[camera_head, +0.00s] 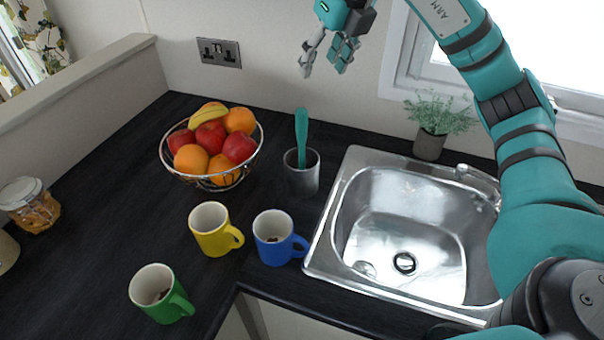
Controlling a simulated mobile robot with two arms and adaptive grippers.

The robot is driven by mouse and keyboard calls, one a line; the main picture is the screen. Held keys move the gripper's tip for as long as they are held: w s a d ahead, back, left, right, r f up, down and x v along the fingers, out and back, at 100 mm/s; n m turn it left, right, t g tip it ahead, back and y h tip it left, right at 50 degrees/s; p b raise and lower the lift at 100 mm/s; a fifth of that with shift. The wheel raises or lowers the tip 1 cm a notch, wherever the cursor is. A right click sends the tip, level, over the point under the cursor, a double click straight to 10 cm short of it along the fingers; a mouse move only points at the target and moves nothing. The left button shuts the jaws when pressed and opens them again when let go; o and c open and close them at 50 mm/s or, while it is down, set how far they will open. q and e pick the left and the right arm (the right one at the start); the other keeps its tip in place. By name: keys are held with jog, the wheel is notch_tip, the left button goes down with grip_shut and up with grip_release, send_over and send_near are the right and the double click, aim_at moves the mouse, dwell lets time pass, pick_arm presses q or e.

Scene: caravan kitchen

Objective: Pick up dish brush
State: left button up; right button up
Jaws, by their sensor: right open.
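The dish brush (301,137) shows as a teal handle standing upright in a grey metal cup (302,179) on the dark counter, left of the sink. Its lower end is hidden inside the cup. My right gripper (322,70) is open and empty, above and slightly to the right of the brush handle, apart from it. Its fingers point downward in front of the wall. My left gripper is not in view.
A wire fruit bowl (222,181) stands left of the cup. Yellow (211,231), blue (271,238) and green (158,295) mugs stand in front. The steel sink (347,205), with a potted plant (431,140) behind, is on the right. A jar (31,208) stands far left.

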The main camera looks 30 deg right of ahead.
aim_at(304, 110)
jog(key=p+x, duration=0.2)
jog(key=x, duration=0.8)
jog(key=shift+f, duration=0.1)
jog(key=p+x, duration=0.1)
jog(key=x, duration=0.1)
jog(key=p+x, duration=0.1)
jog(key=x, duration=0.2)
jog(key=shift+s+a, duration=0.2)
jog(key=shift+a, duration=0.05)
jog(key=shift+w+f, duration=0.1)
jog(key=shift+f, duration=0.15)
grip_shut()
